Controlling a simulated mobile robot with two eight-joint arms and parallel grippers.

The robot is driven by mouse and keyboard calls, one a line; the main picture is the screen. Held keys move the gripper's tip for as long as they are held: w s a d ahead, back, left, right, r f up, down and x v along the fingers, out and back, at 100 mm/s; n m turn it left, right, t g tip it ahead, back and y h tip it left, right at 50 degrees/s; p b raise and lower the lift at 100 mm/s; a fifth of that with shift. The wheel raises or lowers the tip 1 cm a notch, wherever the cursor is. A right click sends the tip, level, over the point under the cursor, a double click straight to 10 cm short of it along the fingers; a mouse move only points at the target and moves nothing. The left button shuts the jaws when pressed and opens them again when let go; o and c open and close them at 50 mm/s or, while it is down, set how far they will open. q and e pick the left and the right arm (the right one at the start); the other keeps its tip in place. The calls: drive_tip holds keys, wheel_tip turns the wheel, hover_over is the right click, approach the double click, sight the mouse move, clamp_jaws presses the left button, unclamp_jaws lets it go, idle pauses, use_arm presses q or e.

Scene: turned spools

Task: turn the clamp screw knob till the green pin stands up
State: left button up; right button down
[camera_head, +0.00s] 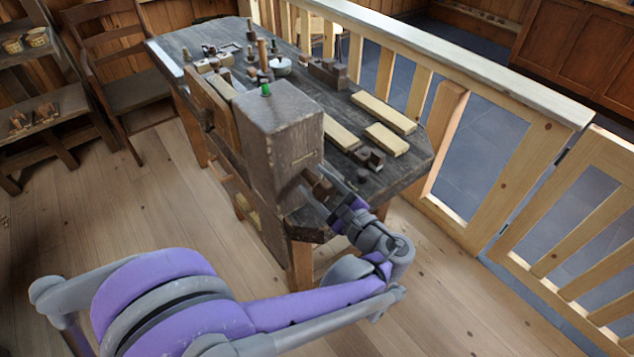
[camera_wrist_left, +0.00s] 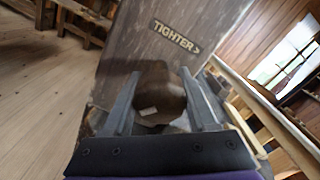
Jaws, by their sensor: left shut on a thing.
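A grey-brown wooden clamp block (camera_head: 280,135) stands at the near end of the workbench. A small green pin (camera_head: 265,89) shows on its top face, short and upright; how far it stands out is hard to tell. The dark brown knob (camera_wrist_left: 157,88) is on the block's near side, below the lettering "TIGHTER >" (camera_wrist_left: 176,37), with a small pale mark on it. My left gripper (camera_wrist_left: 160,100) is shut on the knob, one finger at each side. In the head view this gripper (camera_head: 325,192) reaches the block from the lower right, partly hiding the knob.
The workbench (camera_head: 310,98) carries pale boards (camera_head: 384,112), small wooden tools and a round tin (camera_head: 280,66). A wooden railing (camera_head: 470,70) runs along its right side. A chair (camera_head: 125,80) and shelves (camera_head: 40,105) stand at left.

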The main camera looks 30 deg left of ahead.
use_arm(q)
drive_tip(key=o, duration=1.4)
drive_tip(key=shift+d, duration=0.1)
drive_tip(key=shift+c, duration=0.2)
drive_tip(key=v, duration=1.1)
